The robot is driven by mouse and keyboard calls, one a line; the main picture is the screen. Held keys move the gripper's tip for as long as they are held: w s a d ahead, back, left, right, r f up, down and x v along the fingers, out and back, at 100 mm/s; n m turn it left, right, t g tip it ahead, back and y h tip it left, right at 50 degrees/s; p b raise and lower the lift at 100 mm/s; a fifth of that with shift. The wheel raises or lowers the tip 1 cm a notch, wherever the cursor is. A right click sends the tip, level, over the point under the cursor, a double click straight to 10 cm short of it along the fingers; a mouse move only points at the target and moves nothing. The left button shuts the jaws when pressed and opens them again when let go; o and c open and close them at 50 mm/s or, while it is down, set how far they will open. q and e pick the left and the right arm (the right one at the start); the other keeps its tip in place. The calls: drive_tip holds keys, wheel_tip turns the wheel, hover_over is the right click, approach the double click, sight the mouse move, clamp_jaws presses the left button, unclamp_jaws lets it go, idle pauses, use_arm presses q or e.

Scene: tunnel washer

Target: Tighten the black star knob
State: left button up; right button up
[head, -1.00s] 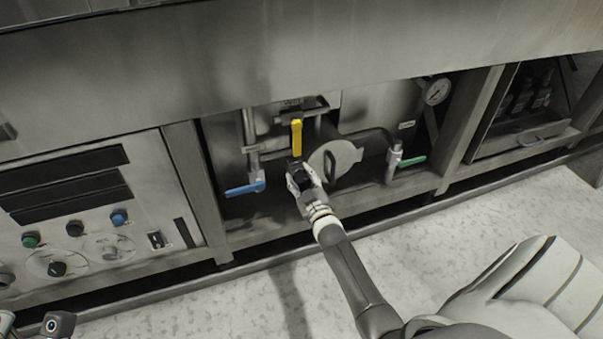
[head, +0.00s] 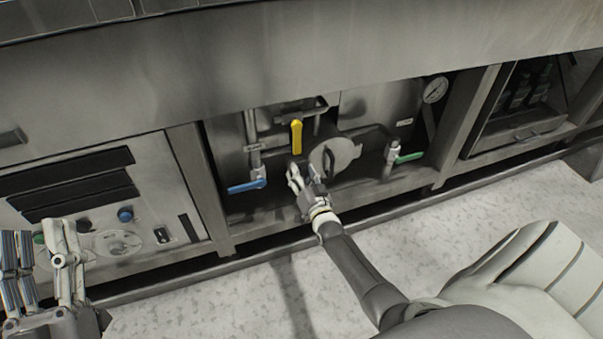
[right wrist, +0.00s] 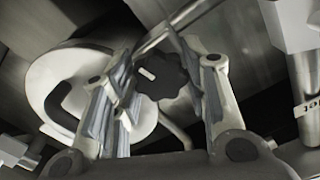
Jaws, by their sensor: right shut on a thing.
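The black star knob shows in the right wrist view (right wrist: 160,76), face-on, with a small white mark on its face. My right gripper (right wrist: 156,62) has its fingers on both sides of the knob and is shut on it. In the head view my right gripper (head: 301,171) reaches in under the yellow lever, and it hides most of the knob. My left gripper (head: 39,240) is at the lower left, in front of the control panel, with its fingers apart and nothing between them.
A yellow lever (head: 296,137) hangs just above my right gripper. A blue lever (head: 247,186) is to its left, and a round cover with a handle (head: 343,155) is close on its right. A green lever (head: 409,157) and a gauge (head: 435,90) are further right. Steel frame posts bound the bay.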

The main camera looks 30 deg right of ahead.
use_arm(q)
drive_tip(key=shift+w+f+g, duration=0.25)
drive_tip(key=shift+f+g, duration=0.05)
drive_tip(key=shift+f, duration=0.1)
use_arm(e)
drive_tip(key=shift+m, duration=1.2)
drive_tip(key=o, duration=1)
drive_tip(key=shift+o, duration=0.2)
drive_tip(key=v, duration=1.2)
drive_tip(key=shift+f, duration=0.1)
